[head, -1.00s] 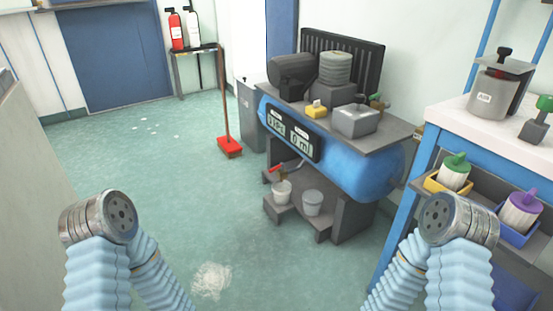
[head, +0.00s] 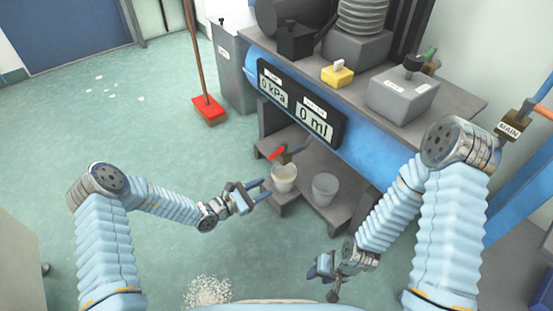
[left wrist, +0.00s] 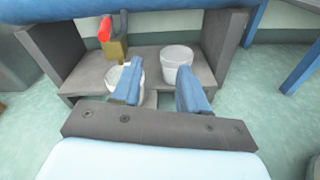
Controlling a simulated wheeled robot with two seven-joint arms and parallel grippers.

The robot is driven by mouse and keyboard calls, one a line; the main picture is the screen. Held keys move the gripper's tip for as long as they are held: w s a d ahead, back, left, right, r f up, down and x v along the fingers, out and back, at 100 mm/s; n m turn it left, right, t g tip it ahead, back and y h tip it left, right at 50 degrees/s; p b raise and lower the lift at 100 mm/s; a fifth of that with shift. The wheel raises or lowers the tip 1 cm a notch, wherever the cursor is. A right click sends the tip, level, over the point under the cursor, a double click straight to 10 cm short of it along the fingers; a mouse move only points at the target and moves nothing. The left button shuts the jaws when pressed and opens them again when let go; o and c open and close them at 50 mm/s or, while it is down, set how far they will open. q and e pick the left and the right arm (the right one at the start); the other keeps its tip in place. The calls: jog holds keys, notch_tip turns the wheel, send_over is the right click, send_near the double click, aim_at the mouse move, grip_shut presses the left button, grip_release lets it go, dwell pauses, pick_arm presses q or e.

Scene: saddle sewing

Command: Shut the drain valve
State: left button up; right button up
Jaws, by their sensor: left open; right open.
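The drain valve has a red handle (head: 277,153) on a brass-coloured body (head: 285,158), under the blue tank. In the left wrist view the red handle (left wrist: 105,29) stands above the brass body (left wrist: 113,50) at the upper left. A cup with whitish contents (head: 284,177) stands below the valve. My left gripper (head: 258,190) is open and empty, in front of and a little left of that cup, apart from the handle. Its blue fingers (left wrist: 160,88) show in the left wrist view. My right gripper (head: 325,283) is open and low, in front of the shelf.
A second cup (head: 325,188) stands on the grey lower shelf (head: 305,160). The blue tank (head: 370,158) carries a display (head: 298,108) reading 0 kPa and 0 ml.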

aim_at(283, 148)
pick_arm(q)
jog(key=w+a+r+n+t+y, duration=0.1)
jog(key=w+a+n+t+y, duration=0.1)
jog(key=w+a+n+t, duration=0.3)
jog(key=w+d+m+b, duration=0.1)
jog(key=w+d, duration=0.4)
jog(key=w+d+m+g+b, duration=0.1)
jog(key=w+d, duration=0.4)
jog(key=shift+d, duration=0.2)
grip_shut()
